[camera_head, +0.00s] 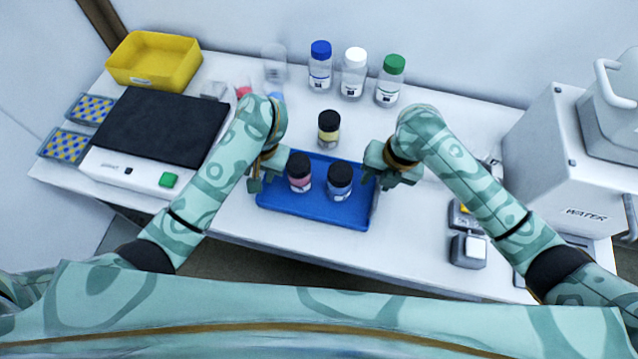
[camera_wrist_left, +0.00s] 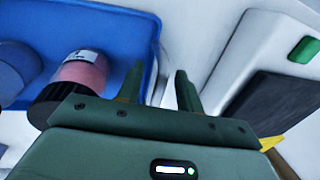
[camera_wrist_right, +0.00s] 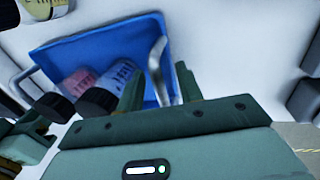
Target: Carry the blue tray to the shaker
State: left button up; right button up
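The blue tray (camera_head: 322,211) lies on the white bench in front of me. A pink bottle (camera_head: 299,182) and a blue bottle (camera_head: 340,190), both black-capped, stand in it. The shaker (camera_head: 152,128), a white unit with a black platform and green button, stands left of the tray; its platform is empty. My left gripper (camera_head: 260,182) is at the tray's left end, its fingers apart around the end rim and handle (camera_wrist_left: 158,82). My right gripper (camera_head: 380,181) is at the right end, fingers apart with the pale metal handle (camera_wrist_right: 156,68) between them. Finger contact is unclear.
A black-capped bottle (camera_head: 328,130) with a yellowish label stands just behind the tray. Blue-, white- and green-capped bottles (camera_head: 354,73) stand farther back. A yellow bin (camera_head: 153,62) is behind the shaker. A white WATER machine (camera_head: 565,155) and small devices (camera_head: 467,250) are at right.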

pick_arm(q)
jog(key=shift+f, duration=0.5)
pick_arm(e)
jog(key=shift+a+f, duration=0.1)
jog(key=shift+f, duration=0.45)
pick_arm(q)
grip_shut()
pick_arm(e)
grip_shut()
pick_arm(q)
jog(key=shift+w, duration=0.1)
pick_arm(e)
jog(key=shift+w+r, duration=0.1)
